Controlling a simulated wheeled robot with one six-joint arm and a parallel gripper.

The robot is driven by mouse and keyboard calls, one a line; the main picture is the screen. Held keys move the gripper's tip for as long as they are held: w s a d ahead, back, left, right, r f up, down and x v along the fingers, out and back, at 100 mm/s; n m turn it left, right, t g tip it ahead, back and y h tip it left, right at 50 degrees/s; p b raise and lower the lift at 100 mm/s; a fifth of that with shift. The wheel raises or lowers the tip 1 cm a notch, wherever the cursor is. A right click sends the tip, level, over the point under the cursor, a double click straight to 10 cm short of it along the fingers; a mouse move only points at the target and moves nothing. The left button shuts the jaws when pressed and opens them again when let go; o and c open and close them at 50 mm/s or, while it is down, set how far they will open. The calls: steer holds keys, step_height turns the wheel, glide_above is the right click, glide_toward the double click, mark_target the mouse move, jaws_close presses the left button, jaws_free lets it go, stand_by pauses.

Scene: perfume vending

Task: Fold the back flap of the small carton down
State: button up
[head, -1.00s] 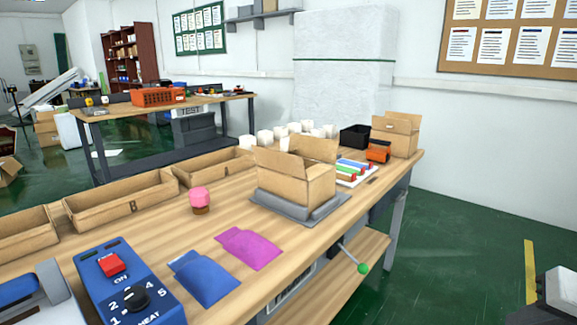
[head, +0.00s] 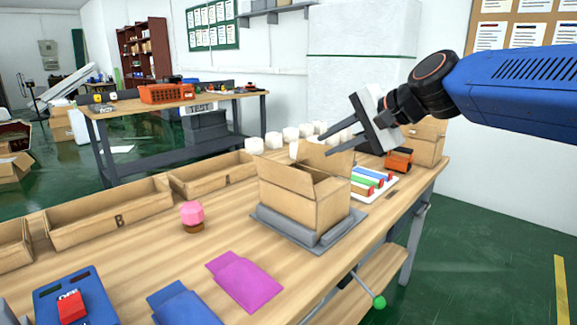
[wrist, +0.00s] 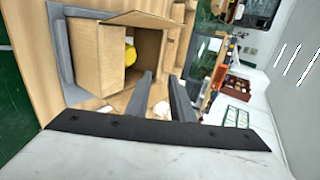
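The small brown carton (head: 318,207) stands upright on a grey tray (head: 272,226) on the workbench. Its top is open. A flap stands up on its far side (head: 328,161), and another rises along its near left side. In the wrist view the carton (wrist: 85,52) is open, with a yellow thing (wrist: 130,55) inside. My gripper (head: 323,145) reaches in from the right, above and behind the carton, with its fingertips close to the far flap. Its fingers are apart and nothing shows between them. I cannot tell whether they touch the flap.
White cups (head: 291,134) stand behind the carton. Coloured bars on a white tray (head: 380,191), an orange box (head: 399,159) and another carton (head: 428,150) are to its right. Bins (head: 110,212), a pink-topped jar (head: 192,215) and a magenta pouch (head: 243,281) are to its left and front.

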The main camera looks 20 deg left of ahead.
steer(key=x, duration=1.7)
steer(key=shift+d, duration=0.15)
jaws_close()
